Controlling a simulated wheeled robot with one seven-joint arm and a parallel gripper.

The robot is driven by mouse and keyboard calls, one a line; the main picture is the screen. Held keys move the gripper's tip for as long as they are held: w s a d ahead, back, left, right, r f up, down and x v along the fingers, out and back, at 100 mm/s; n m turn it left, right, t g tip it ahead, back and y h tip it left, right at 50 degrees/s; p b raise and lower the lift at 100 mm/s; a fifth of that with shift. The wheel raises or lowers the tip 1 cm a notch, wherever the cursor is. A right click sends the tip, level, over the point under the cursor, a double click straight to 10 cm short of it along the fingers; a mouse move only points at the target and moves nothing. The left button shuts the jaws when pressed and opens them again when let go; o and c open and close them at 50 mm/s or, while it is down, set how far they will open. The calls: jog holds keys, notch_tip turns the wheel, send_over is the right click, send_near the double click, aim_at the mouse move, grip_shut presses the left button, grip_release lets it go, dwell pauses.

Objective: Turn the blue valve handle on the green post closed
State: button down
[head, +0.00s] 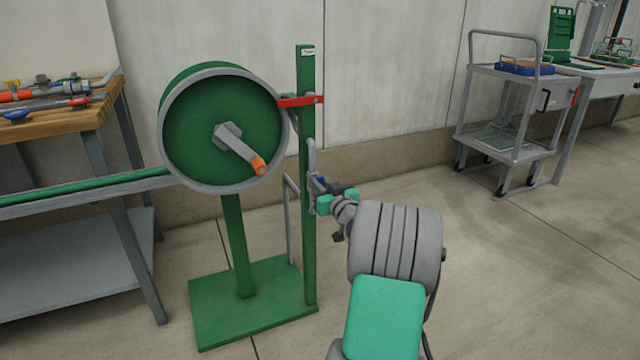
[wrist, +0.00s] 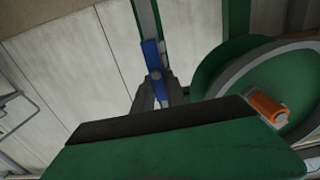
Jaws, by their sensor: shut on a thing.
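The green post (head: 307,230) stands upright beside a hose reel, with a grey pipe (head: 312,160) on its right side. The blue valve handle (head: 321,181) is small in the head view and mostly hidden by my gripper (head: 324,196). In the wrist view the blue handle (wrist: 152,58) is a long flat lever lying roughly in line with the grey pipe behind it. My gripper's grey fingers (wrist: 158,92) are shut on the handle's near end. The valve body is hidden.
The green reel (head: 190,115) with an orange-tipped crank (head: 258,165) stands close left of the post. A red bar (head: 300,101) crosses the post higher up. A wooden-topped bench (head: 60,122) is at left, a grey cart (head: 500,140) at right. Floor between post and cart is open.

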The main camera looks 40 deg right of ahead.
jog(key=shift+d+m, duration=0.1)
jog(key=shift+m, duration=0.2)
jog(key=m+p, duration=0.2)
jog(key=m, duration=0.1)
jog(key=shift+s+d, duration=0.15)
jog(key=shift+d, duration=0.15)
jog(key=shift+s+d+f+m+p, duration=0.1)
jog(key=shift+d+f+m+p, duration=0.15)
jog(key=shift+m+p, duration=1.65)
jog(key=shift+s+d+f+m+p, duration=0.15)
jog(key=shift+f+m+p, duration=0.5)
jog(key=shift+m, duration=2.25)
jog(key=shift+w+d+f+m+p, duration=0.1)
jog(key=shift+d+m+p, duration=0.1)
jog(key=shift+m+p, duration=1.85)
jog(key=shift+m+b, duration=0.35)
jog(key=shift+m, duration=0.1)
jog(key=c, duration=1.4)
grip_release()
jog(key=shift+o, duration=0.2)
jog(key=shift+s, duration=0.1)
